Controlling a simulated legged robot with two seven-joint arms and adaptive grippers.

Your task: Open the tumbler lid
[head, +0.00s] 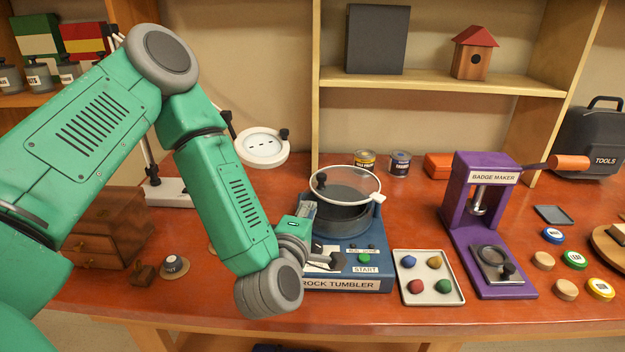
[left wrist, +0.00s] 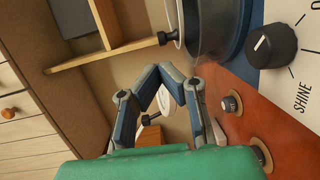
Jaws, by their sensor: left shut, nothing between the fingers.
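The rock tumbler (head: 345,285) is a blue machine with a dark drum (head: 340,222) on top. Its clear round lid (head: 352,181) has a pale rim and a black knob (head: 321,180); it sits tilted above the drum, raised at the near left, with its hinge at the right. My left gripper (head: 308,208) is at the left side of the drum, below the lid knob, partly hidden by my wrist. In the left wrist view its fingers (left wrist: 176,82) are shut and empty, close to the lid's knob (left wrist: 166,38) but apart from it. My right gripper is out of view.
A tray with coloured stones (head: 424,290) and a purple badge maker (head: 480,222) stand to the right. A magnifier lamp (head: 262,147) and a wooden drawer chest (head: 105,228) are on the left. Cans (head: 400,163) stand behind. The tumbler's black dial (left wrist: 271,45) is near my gripper.

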